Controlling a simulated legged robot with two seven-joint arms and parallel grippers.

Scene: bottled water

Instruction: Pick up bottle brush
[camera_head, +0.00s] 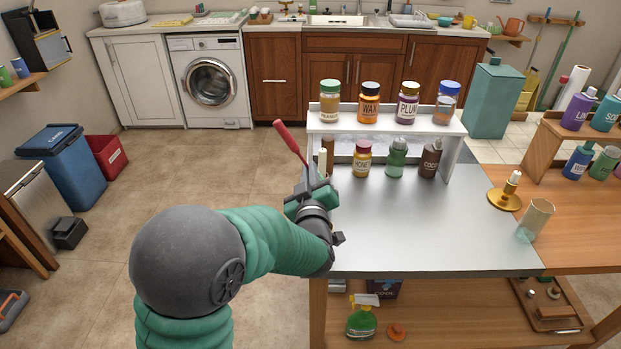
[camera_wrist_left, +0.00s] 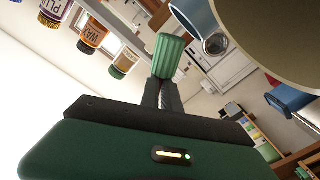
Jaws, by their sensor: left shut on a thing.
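In the head view my left gripper (camera_head: 319,186) is at the left end of the white shelf unit, over the grey tabletop's left edge. A slim red handle (camera_head: 289,141) with a dark tip rises up-left from it; I take it for the bottle brush, though its bristles are not clear. A cream upright piece (camera_head: 322,163) shows just above the jaws. In the left wrist view the dark jaws (camera_wrist_left: 160,92) are closed together at a green ribbed piece (camera_wrist_left: 169,56); I cannot tell whether it is part of the brush. My right gripper is not in view.
The white shelf unit (camera_head: 387,120) holds several jars and bottles close to my gripper. A brass candle holder (camera_head: 505,196) and a clear glass (camera_head: 535,220) stand at the right. The tabletop (camera_head: 430,230) is clear in the middle. A large beige round surface (camera_wrist_left: 285,40) is near the wrist camera.

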